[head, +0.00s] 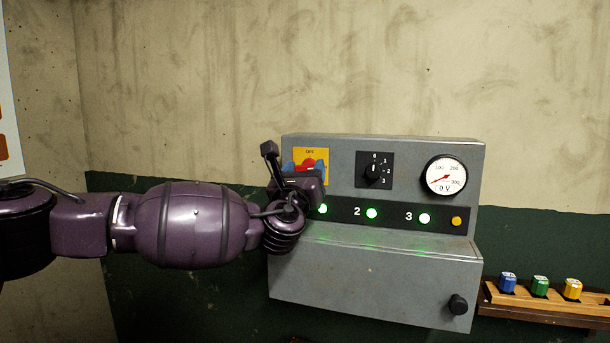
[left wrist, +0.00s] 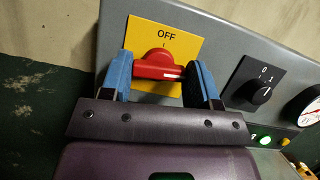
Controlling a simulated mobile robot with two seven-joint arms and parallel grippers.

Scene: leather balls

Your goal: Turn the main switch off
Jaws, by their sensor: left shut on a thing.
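The main switch (head: 309,162) is a red rotary handle on a yellow plate (head: 321,153) at the upper left of a grey panel. In the left wrist view the red handle (left wrist: 155,66) lies crosswise below the word OFF, with a white mark near its right end. My left gripper (head: 304,167) is shut on it. Its blue fingers are at the handle's two ends in the left wrist view (left wrist: 161,76). In the head view the gripper hides the lower part of the switch plate. My right gripper is not in view.
Beside the switch are a black selector knob (head: 373,172) and a round gauge (head: 445,176). Below them are lit green lamps (head: 372,213) and an amber lamp (head: 457,221). The lower cabinet (head: 370,285) juts out. A wooden rack (head: 540,301) with coloured pieces is at right.

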